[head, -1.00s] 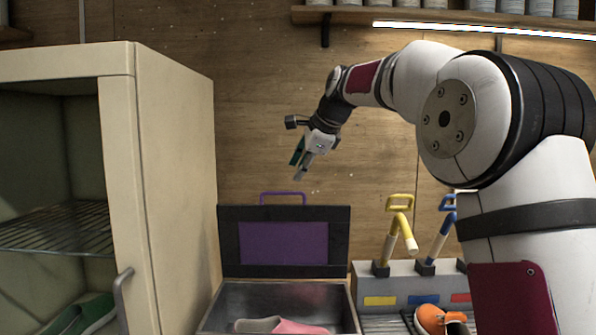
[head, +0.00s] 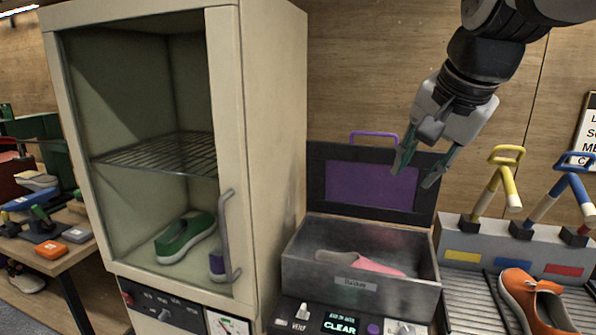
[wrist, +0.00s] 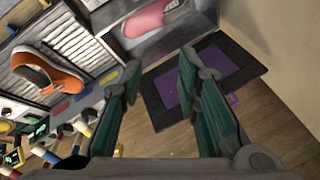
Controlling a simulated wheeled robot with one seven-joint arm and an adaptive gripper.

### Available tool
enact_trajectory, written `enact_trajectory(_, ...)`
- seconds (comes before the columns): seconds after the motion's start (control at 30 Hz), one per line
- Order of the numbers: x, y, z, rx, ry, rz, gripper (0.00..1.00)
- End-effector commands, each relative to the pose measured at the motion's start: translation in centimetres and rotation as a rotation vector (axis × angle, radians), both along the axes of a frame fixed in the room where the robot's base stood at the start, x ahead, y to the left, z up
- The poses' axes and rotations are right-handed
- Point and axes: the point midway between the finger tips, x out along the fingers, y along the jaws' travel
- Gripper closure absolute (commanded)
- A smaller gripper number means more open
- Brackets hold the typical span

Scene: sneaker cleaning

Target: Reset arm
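My gripper (head: 420,172) is open and empty. In the head view it hangs in front of the wall, above the right part of the metal box. In the wrist view its two green-padded fingers (wrist: 160,95) are spread apart with nothing between them. The box (head: 360,284) has its lid with a purple panel (head: 372,186) raised, and a pink shoe (head: 362,262) lies inside. The pink shoe also shows in the wrist view (wrist: 150,18). My gripper touches none of these as far as I can see.
A cream cabinet (head: 274,130) stands open-fronted at left, with a green shoe (head: 186,238) and part of a purple one inside. An orange sneaker (head: 533,300) lies on a slatted rack at right, before yellow-handled (head: 497,182) and blue-handled tools. A cluttered table stands far left.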

Motion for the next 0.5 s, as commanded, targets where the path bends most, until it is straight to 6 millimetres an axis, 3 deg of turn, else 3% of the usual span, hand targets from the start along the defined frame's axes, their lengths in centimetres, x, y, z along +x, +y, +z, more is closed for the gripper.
enact_trajectory(0.03, -2.7, 0.1, -1.1, -0.05, 0.009, 0.066, 0.7)
enact_trajectory(0.1, -6.1, 0.0, -2.9, -0.123, 0.025, 0.169, 0.7)
enact_trajectory(0.3, -14.6, -0.4, -8.7, -0.297, 0.068, 0.452, 0.7)
enact_trajectory(0.5, -19.2, -0.7, -12.7, -0.386, 0.094, 0.629, 0.7)
